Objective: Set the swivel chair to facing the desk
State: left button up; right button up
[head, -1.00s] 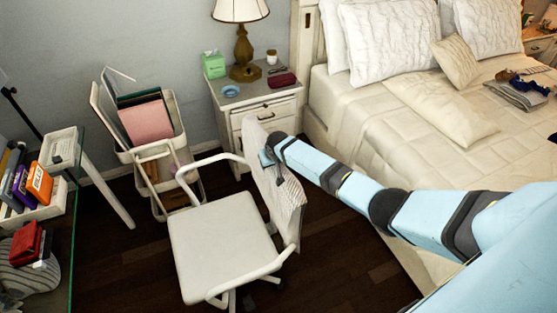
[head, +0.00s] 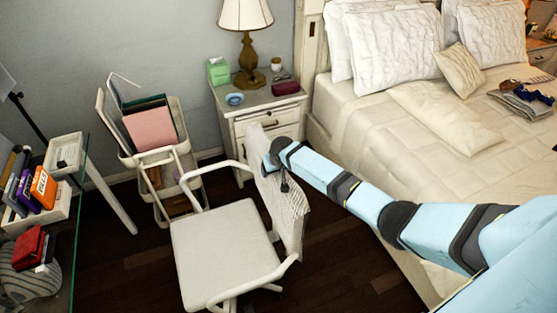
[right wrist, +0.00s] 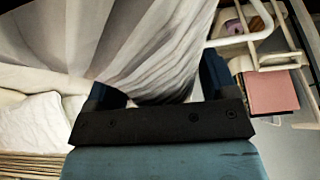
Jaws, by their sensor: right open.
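The white swivel chair (head: 222,248) stands between the desk and the bed, with its seat toward the left and its mesh backrest (head: 290,212) on the right. The glass-topped desk (head: 76,258) is at the left edge. My right gripper (head: 272,162) is at the upper part of the backrest, its fingertips partly hidden. In the right wrist view the open fingers (right wrist: 160,92) stand on both sides of the pale mesh backrest (right wrist: 150,45); I cannot tell whether they touch it. My left gripper is not in view.
A white cart (head: 180,172) with folders stands behind the chair. A nightstand (head: 262,108) with a lamp (head: 246,45) is beyond the backrest. The bed (head: 400,150) fills the right. Dark floor (head: 345,265) is clear between chair and bed.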

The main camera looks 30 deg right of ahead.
jog(key=v, duration=1.1)
jog(key=shift+s+r, duration=0.25)
jog(key=shift+r, duration=0.05)
jog(key=s+a+f+n, duration=0.1)
jog(key=s+a, duration=0.2)
jog(key=s, duration=0.3)
jog(key=s+a+f+n+y, duration=0.1)
jog(key=s+a, duration=0.2)
jog(key=s, duration=0.4)
jog(key=s+a+f, duration=0.1)
jog(key=s+a, duration=0.2)
jog(key=s, duration=0.3)
jog(key=s+r+n, duration=0.1)
jog(key=s+r, duration=0.3)
jog(key=s, duration=0.7)
jog(key=s+r, duration=0.3)
jog(key=s, duration=0.8)
jog(key=w+a+f+t+y, duration=0.1)
jog(key=w+a+f+t, duration=0.1)
jog(key=f, duration=0.2)
jog(key=w+a+f+t, duration=0.1)
jog(key=w+f+t, duration=0.1)
jog(key=f, duration=0.3)
jog(key=w+a+f+n+t+y, duration=0.1)
jog(key=w+a+f+t, duration=0.1)
jog(key=f, duration=0.2)
jog(key=shift+w+a+f+t+y, duration=0.2)
jog(key=shift+w+a+t+y, duration=0.05)
jog(key=shift+a+t+y, duration=0.05)
